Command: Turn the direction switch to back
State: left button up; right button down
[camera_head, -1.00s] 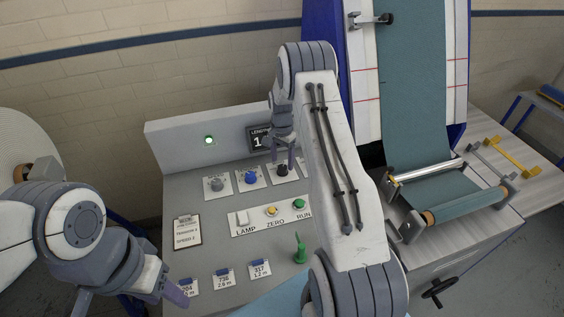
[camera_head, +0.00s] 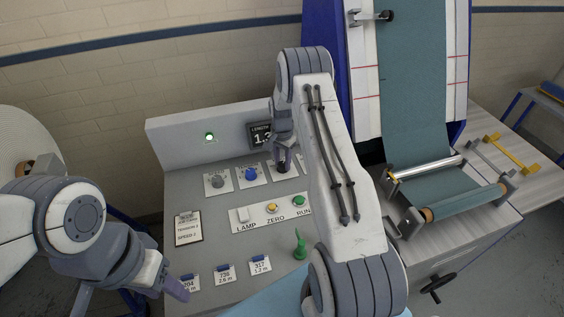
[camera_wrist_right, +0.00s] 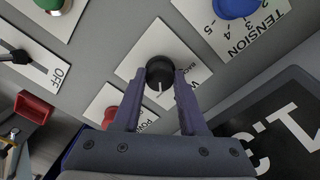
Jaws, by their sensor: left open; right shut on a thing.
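The direction switch is a black round knob (camera_wrist_right: 160,72) on a white plate (camera_wrist_right: 140,62), with part of the word BACK showing beside it in the right wrist view. A white pointer line on the knob points toward the bottom of that view. My right gripper (camera_wrist_right: 157,76) is shut on the knob, one purple finger on each side. In the head view the right gripper (camera_head: 283,158) comes down over the dark knob (camera_head: 283,168) and hides part of it. My left gripper (camera_head: 177,290) is open and empty at the panel's lower left.
A blue knob (camera_head: 251,174) and a grey knob (camera_head: 217,181) sit left of the switch. A length display (camera_head: 261,136) stands behind. Teal fabric (camera_head: 415,80) runs at the right.

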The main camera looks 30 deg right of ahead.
jog(key=n+b, duration=0.2)
jog(key=n, duration=0.1)
jog(key=shift+n, duration=0.4)
jog(key=n+b, duration=0.1)
jog(key=n, duration=0.3)
jog(key=shift+b, duration=0.4)
jog(key=n+b, duration=0.1)
jog(key=n, duration=0.8)
jog(key=shift+w+r+n+b, duration=0.1)
jog(key=shift+n+b, duration=0.3)
jog(key=shift+c, duration=2.2)
grip_release()
